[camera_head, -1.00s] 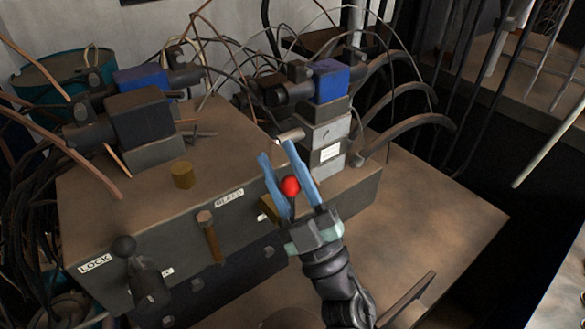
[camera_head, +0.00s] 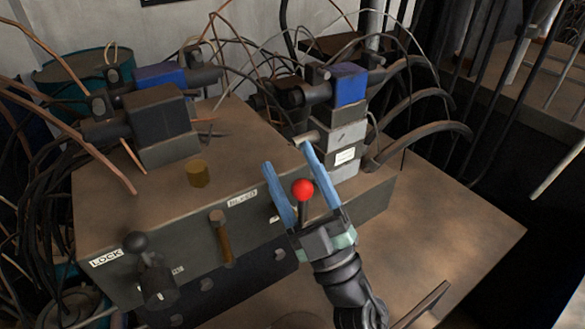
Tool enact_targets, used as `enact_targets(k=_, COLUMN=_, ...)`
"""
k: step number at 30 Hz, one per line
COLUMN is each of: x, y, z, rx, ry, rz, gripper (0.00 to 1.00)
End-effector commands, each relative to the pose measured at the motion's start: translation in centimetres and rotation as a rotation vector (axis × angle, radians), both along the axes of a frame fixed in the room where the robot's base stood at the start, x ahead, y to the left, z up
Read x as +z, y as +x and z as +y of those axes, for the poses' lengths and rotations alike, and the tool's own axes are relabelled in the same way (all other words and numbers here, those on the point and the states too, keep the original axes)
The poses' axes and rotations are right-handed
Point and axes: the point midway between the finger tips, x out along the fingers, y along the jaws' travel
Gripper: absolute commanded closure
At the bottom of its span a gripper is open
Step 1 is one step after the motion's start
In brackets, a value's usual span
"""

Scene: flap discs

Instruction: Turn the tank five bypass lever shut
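A lever with a red ball knob (camera_head: 303,189) and a dark stem stands at the front of a grey-brown valve block (camera_head: 150,225), right of centre. No label naming tank five is readable. My gripper (camera_head: 288,157) has two blue fingers, spread apart. In the picture, the red knob shows between the fingers with gaps on both sides; contact cannot be seen. The gripper's palm lies just below the stem and hides its lower end. A black ball-knob lever (camera_head: 136,243) is by the LOCK label, and a brass lever (camera_head: 221,236) is below the BLEED label.
Two valve stacks with blue tops, (camera_head: 163,75) and (camera_head: 350,84), stand on the block. A brass plug (camera_head: 198,173) sits on its top. Hoses and cables crowd the back and left. The brown table top (camera_head: 455,225) is mostly clear at the right.

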Motion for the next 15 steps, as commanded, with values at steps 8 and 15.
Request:
enact_targets(k=8, x=-0.4, y=-0.3, z=-0.3, rx=0.000, ry=0.002, rz=-0.001, gripper=0.31)
enact_targets(k=15, x=-0.8, y=-3.6, z=-2.8, rx=-0.005, ry=0.000, rz=-0.001, gripper=0.31)
